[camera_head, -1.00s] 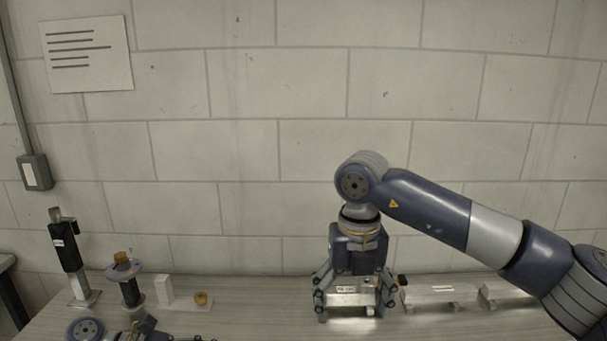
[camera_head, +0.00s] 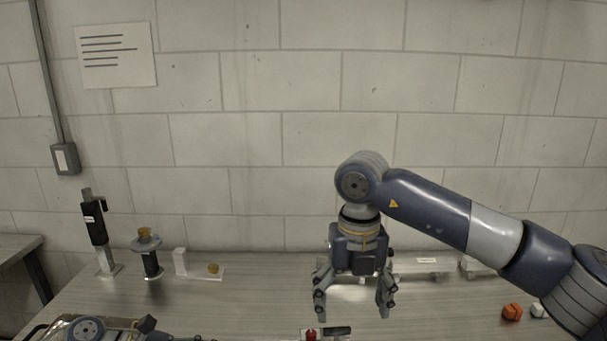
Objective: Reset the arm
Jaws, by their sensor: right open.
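My right arm comes in from the right, and its gripper (camera_head: 353,298) points straight down over the table (camera_head: 240,300). Its fingers are spread apart, and I see nothing held between them. A pale metal part shows behind the fingers, partly hidden by the gripper. A silver aluminium trailer piece (camera_head: 422,269) lies just right of and behind the gripper. My left arm (camera_head: 90,328) shows only in part at the bottom left, and its gripper cannot be made out.
At the back left stand a black post fixture (camera_head: 95,222), a round-topped stand (camera_head: 146,242) and a white bracket (camera_head: 181,262) with a brass piece (camera_head: 213,269). A red-and-black item (camera_head: 312,334) is at the bottom edge. The block wall (camera_head: 300,100) closes the back.

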